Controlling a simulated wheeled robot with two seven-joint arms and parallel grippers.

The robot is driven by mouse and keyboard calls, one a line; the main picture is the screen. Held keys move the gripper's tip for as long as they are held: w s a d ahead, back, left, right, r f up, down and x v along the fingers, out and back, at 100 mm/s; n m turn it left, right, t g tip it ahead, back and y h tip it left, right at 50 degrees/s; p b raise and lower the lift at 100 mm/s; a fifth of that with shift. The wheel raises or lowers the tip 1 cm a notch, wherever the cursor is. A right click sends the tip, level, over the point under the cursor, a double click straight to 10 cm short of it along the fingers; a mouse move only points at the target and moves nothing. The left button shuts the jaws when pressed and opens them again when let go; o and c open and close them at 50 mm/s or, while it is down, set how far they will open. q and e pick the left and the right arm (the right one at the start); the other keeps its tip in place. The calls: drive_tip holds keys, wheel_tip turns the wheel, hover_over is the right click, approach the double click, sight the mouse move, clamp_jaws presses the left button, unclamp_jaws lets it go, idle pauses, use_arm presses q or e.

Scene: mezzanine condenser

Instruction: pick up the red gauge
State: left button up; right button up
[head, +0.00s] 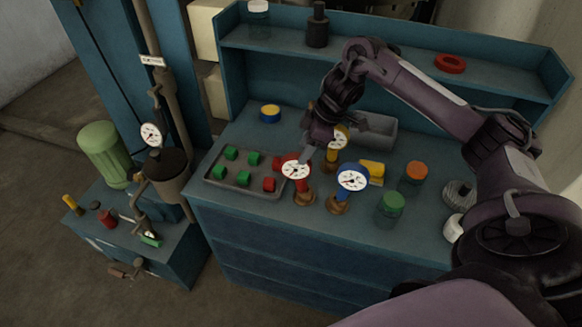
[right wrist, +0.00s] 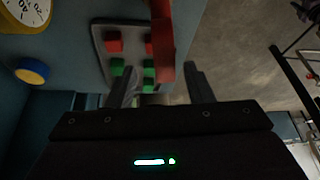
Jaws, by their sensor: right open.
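The red gauge (head: 296,170) has a white dial and a brass base and stands upright on the blue bench, at the right end of the tray. In the right wrist view a red upright part, seen edge-on, which looks like the red gauge (right wrist: 163,45), shows between the finger lines. My right gripper (head: 308,154) is open, just behind and above the gauge's dial. Whether a finger touches it I cannot tell. My left gripper is not in view.
A yellow gauge (head: 338,137) stands close behind and a blue gauge (head: 352,179) close at right. The grey tray (head: 240,183) holds green and red blocks. Jars, including a green-lidded one (head: 391,204), stand at right. A yellow-topped blue container (head: 270,113) stands behind.

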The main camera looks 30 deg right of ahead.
sight(297, 165)
drive_tip(key=f, duration=0.1)
drive_tip(key=a+f, duration=0.1)
drive_tip(key=f, duration=0.1)
drive_tip(key=shift+s+a+f, duration=0.2)
drive_tip(key=shift+a+f, duration=0.1)
drive_tip(key=shift+f, duration=0.1)
drive_tip(key=shift+w+a+f, duration=0.15)
drive_tip(key=shift+w+f, duration=0.1)
drive_tip(key=shift+f, duration=0.3)
drive_tip(key=shift+w+a+f, duration=0.1)
drive_tip(key=shift+w+f, duration=0.15)
drive_tip(key=shift+f, duration=0.5)
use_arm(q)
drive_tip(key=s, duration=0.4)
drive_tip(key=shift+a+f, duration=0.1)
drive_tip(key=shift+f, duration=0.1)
use_arm(e)
drive_tip(key=shift+r, duration=0.1)
clamp_jaws()
